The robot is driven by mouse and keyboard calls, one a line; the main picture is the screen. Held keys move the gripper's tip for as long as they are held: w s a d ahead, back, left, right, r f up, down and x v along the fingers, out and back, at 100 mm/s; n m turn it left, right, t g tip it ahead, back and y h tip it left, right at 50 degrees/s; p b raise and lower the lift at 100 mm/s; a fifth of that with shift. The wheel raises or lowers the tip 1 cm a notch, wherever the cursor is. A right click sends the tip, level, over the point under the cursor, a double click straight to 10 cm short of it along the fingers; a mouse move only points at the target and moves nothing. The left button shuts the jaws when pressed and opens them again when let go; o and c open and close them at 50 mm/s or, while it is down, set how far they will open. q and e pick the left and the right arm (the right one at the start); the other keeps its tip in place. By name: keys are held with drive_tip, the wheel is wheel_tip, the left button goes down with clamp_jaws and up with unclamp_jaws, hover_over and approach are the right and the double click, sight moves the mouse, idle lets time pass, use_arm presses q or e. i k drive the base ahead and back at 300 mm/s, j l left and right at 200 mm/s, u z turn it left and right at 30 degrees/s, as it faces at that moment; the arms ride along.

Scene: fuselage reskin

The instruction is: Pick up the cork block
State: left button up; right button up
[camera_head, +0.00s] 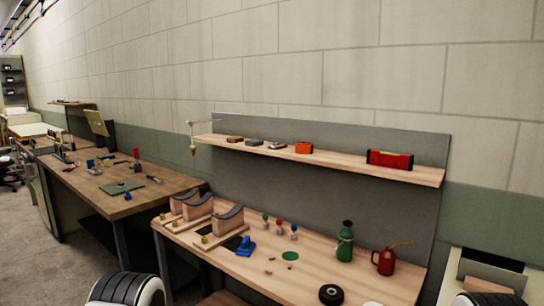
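A small brown block (235,139), which looks like the cork block, lies at the left end of the wooden wall shelf (345,168). It is small in the picture, so its material is hard to make out. Two small greyish pieces, one (254,142) and another (278,145), lie to its right. Neither of my grippers shows. Only white and black rounded parts of my arms show at the bottom left and bottom right edges.
Below the shelf, a bench (320,277) carries curved wooden cradles (228,221), a blue tool (246,246), a green bottle (345,242), a red oil can (385,262) and a black roll (332,294). An orange box (303,148) and red level (390,159) share the shelf. A plumb bob (193,149) hangs left.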

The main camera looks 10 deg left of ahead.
sight(236, 138)
drive_tip(key=i+j+z, duration=0.15)
drive_tip(key=j+z, duration=0.3)
drive_tip(key=i+j+z, duration=0.1)
drive_tip(key=j+z, duration=0.75)
